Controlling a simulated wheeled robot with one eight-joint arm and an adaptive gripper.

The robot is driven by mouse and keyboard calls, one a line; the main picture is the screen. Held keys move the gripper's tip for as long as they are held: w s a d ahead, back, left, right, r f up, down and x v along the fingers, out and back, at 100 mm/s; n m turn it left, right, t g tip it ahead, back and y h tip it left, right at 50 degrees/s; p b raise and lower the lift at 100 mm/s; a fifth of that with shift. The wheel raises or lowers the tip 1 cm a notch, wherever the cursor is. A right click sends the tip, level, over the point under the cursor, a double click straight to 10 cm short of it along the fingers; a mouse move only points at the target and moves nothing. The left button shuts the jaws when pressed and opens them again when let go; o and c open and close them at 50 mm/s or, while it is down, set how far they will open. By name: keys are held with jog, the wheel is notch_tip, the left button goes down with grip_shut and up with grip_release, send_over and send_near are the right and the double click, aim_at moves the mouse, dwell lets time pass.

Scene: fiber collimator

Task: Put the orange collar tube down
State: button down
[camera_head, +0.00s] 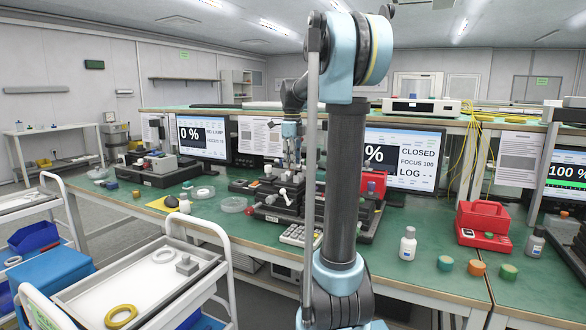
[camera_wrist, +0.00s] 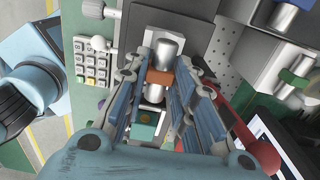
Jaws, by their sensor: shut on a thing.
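The orange collar tube (camera_wrist: 163,53) is a silver cylinder with an orange band (camera_wrist: 160,78) around it, seen in the wrist view. My gripper (camera_wrist: 160,72) is shut on it, with one finger on each side. Its lower part shows between the fingers, above a teal block-like part (camera_wrist: 143,128). I cannot tell whether the tube touches anything below. In the head view my gripper (camera_head: 290,150) is over the fixtures on the green bench, behind my arm; the tube is too small to make out there.
A second silver tube with a green collar (camera_wrist: 294,76) lies to the right in the wrist view. A keypad (camera_wrist: 92,62) is to the left. In the head view, a white bottle (camera_head: 408,244), a red carrier (camera_head: 483,222) and small coloured caps stand on the right of the bench (camera_head: 390,280).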

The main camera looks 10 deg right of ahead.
jog(key=shift+f, duration=1)
jog(key=shift+s+f, duration=0.1)
jog(key=shift+f, duration=0.1)
jog(key=c, duration=2.4)
grip_release()
jog(key=shift+s+f, duration=0.3)
jog(key=c, duration=1.4)
grip_release()
jog(key=shift+o, duration=0.4)
jog(key=shift+w+f, duration=0.4)
jog(key=shift+w, duration=0.05)
jog(key=shift+s+r, duration=0.15)
jog(key=shift+r, duration=0.1)
jog(key=shift+r, duration=0.15)
notch_tip(320, 180, up, 13)
